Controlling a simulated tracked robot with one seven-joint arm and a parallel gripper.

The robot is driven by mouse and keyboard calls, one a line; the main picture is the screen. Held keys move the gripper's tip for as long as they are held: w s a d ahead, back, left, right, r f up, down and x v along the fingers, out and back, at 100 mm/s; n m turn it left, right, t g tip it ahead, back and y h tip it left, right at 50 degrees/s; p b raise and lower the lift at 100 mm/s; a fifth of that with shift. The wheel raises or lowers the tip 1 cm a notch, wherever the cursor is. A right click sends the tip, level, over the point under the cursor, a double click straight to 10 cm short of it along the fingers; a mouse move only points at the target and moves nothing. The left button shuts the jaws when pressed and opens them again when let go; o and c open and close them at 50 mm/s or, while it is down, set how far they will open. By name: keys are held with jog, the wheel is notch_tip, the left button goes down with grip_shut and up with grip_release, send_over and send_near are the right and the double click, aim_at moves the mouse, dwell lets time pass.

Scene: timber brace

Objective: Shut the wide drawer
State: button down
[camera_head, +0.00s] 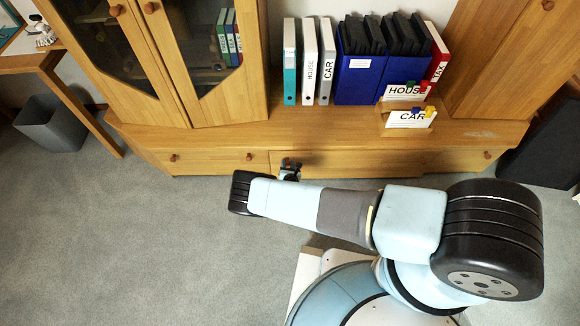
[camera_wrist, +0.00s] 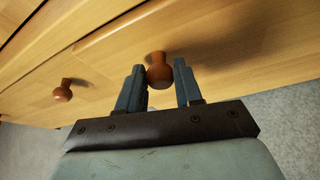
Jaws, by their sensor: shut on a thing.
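The wide drawer (camera_head: 350,163) is the middle one in the low cabinet front. Its face looks about level with the drawers beside it in the head view; I cannot tell whether a small gap remains. It also fills the upper right of the wrist view (camera_wrist: 230,50). Its round brown wooden knob (camera_wrist: 158,75) stands between the two fingers of my gripper (camera_wrist: 159,66). My gripper is shut on this knob. In the head view my gripper (camera_head: 290,168) is at the drawer's left part and hides the knob there.
A left drawer (camera_head: 210,161) and a right drawer (camera_head: 460,159) with knobs flank it. A grey bin (camera_head: 52,125) is at left. The carpet (camera_head: 120,240) in front is clear.

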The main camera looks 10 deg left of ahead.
aim_at(288, 159)
jog(key=shift+w+a, duration=0.15)
jog(key=shift+w, duration=0.7)
jog(key=shift+w+a, duration=0.1)
jog(key=shift+w, duration=0.7)
jog(key=c, duration=0.8)
grip_release()
jog(key=shift+o, duration=0.2)
jog(key=shift+a, duration=0.1)
jog(key=shift+s, duration=0.15)
jog(key=shift+s+r, duration=0.1)
jog(key=shift+s, duration=0.15)
jog(key=v, duration=1.3)
